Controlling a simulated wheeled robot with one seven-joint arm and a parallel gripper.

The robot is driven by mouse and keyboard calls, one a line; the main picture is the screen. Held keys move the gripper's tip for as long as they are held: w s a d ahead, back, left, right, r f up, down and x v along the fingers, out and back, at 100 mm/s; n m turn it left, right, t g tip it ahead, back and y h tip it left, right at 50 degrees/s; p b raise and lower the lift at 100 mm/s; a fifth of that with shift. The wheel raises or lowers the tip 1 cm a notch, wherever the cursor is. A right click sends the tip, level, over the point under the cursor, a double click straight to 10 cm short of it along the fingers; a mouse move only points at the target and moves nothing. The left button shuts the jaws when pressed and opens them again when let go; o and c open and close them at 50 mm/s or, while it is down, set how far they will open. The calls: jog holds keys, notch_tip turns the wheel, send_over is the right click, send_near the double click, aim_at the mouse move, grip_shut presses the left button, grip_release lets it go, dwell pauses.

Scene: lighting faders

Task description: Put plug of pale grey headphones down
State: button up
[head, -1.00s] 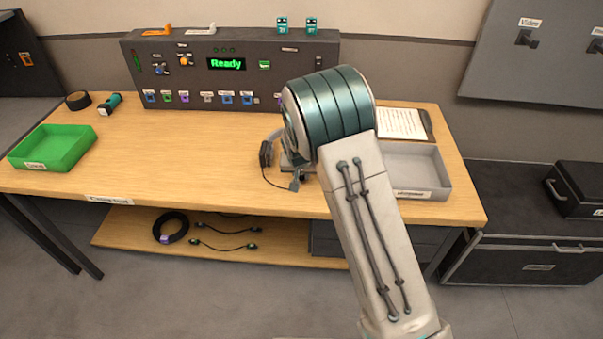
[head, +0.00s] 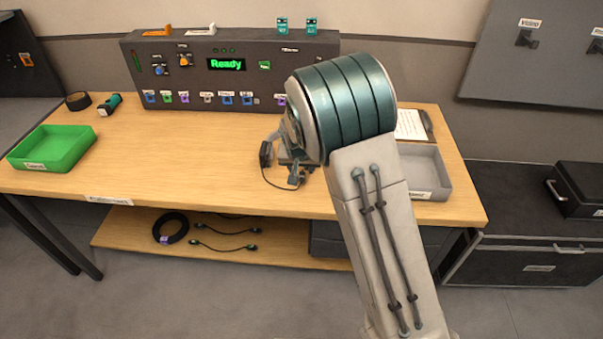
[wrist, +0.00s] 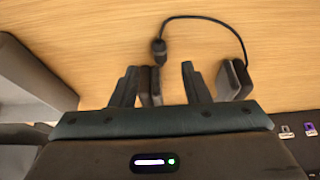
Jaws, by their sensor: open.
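The headphones (head: 266,154) rest on the wooden table in the head view, with dark ear pads and a greyish band, partly hidden by my arm. Their thin dark cable curves to the plug (head: 293,180), near the table's front half. In the wrist view the cable runs from a dark headphone cup (wrist: 236,78) round to the plug (wrist: 157,52). My gripper (wrist: 159,78) is open, with the plug's lower part between its fingers, closer to the left one. I cannot tell whether the plug touches the table. In the head view my arm hides most of the gripper.
A grey tray (head: 441,186) stands to the right, a green tray (head: 90,145) at the left. A control panel with a lit display (head: 227,64) stands along the back. The table's middle left is clear. A coiled cable (head: 171,227) lies on the lower shelf.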

jog(key=v, duration=0.7)
jog(key=s+d+r, duration=0.3)
jog(key=s+d, duration=0.3)
jog(key=s, duration=0.3)
jog(key=s+d+r+g, duration=0.1)
jog(key=s+d+r, duration=0.2)
jog(key=s+d, duration=0.3)
jog(key=s+d+r, duration=0.3)
jog(key=s+d, duration=0.3)
jog(key=s, duration=0.8)
jog(key=shift+d+r+g, duration=0.15)
jog(key=shift+r+g, duration=0.1)
jog(key=shift+g, duration=0.05)
